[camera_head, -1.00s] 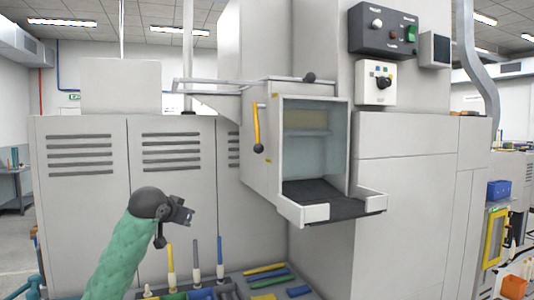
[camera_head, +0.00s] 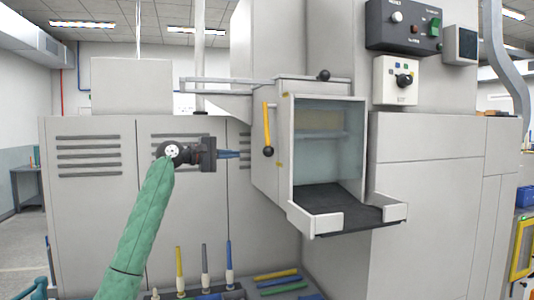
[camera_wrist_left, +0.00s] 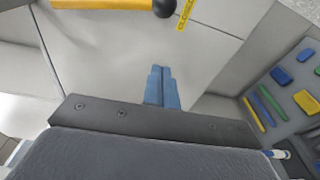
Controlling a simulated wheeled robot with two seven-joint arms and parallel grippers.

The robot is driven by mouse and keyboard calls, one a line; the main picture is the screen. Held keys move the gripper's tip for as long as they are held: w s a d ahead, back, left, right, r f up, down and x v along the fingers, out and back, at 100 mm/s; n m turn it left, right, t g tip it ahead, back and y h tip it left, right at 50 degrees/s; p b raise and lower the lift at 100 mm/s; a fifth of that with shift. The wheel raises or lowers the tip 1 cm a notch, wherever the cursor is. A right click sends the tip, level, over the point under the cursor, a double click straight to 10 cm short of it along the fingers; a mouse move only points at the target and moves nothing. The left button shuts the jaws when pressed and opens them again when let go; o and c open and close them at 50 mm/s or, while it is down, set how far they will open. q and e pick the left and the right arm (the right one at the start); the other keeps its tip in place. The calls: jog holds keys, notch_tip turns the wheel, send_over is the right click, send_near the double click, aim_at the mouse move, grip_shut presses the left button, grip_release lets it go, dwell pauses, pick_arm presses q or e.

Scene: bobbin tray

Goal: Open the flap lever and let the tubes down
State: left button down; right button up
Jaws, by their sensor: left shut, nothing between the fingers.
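The flap lever (camera_head: 266,130) is a yellow bar with a black ball at its lower end. It hangs nearly straight down on the left side of the grey machine box (camera_head: 300,92). My left gripper (camera_head: 238,154) is shut and empty, left of the lever and apart from it, level with its ball. In the left wrist view its blue fingers (camera_wrist_left: 161,88) are together, and the lever (camera_wrist_left: 105,4) crosses the top edge beside a yellow label. The box's front is open above a black-floored tray (camera_head: 345,200). I see no tubes inside the box. My right gripper is not in view.
Below, a bench panel holds upright coloured handles (camera_head: 204,266) and loose coloured pieces (camera_head: 276,276). A metal rail (camera_head: 215,80) runs out left from the box top. Control boxes (camera_head: 395,80) hang at the upper right. Space between gripper and lever is clear.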

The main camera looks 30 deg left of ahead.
pick_arm(q)
jog(key=shift+w+n, duration=0.15)
jog(key=shift+n, duration=0.65)
jog(key=shift+r, duration=0.1)
